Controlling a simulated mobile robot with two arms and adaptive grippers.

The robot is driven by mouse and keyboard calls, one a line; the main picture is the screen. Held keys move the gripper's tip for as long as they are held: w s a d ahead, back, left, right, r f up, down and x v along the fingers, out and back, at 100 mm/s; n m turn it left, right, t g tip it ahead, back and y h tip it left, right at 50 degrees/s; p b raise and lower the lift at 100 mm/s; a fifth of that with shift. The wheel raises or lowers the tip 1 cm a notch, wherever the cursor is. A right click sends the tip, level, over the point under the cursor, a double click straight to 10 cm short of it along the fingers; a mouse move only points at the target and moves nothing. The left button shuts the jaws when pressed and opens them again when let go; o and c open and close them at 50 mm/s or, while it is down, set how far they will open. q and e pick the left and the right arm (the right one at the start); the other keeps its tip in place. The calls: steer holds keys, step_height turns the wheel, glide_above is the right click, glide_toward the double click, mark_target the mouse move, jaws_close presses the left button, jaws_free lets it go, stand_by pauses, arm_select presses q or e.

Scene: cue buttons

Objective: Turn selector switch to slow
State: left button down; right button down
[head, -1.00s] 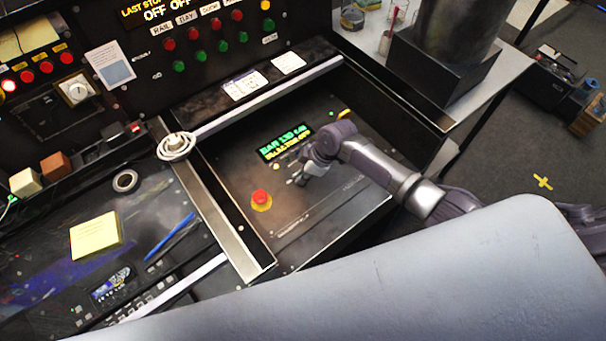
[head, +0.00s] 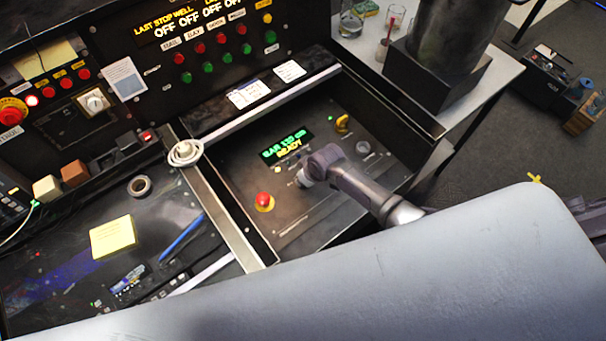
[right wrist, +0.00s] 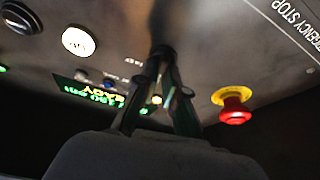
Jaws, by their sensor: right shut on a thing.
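My right gripper (head: 303,181) is at the sloped control panel (head: 325,215), just below its small lit display (head: 287,146), which reads a bar value and READY. In the right wrist view my right gripper (right wrist: 162,55) has its fingertips together at the panel face, shut on a small dark knob that I take to be the selector switch. The fingers hide most of it, so its pointing direction cannot be read. Small labels beside it are blurred. My left gripper is not in view.
A red emergency stop button (head: 263,200) on a yellow ring also shows in the right wrist view (right wrist: 235,108). A lit white button (right wrist: 79,42) shows near the fingers.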

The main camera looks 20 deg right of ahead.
steer(key=shift+m+h+p, duration=0.3)
steer(key=shift+m+p, duration=0.05)
steer(key=shift+m, duration=0.25)
steer(key=c, duration=1.3)
jaws_free()
steer(key=shift+o, duration=0.2)
steer(key=shift+r, duration=0.1)
steer(key=v, duration=1.1)
steer(key=shift+s+r, duration=0.35)
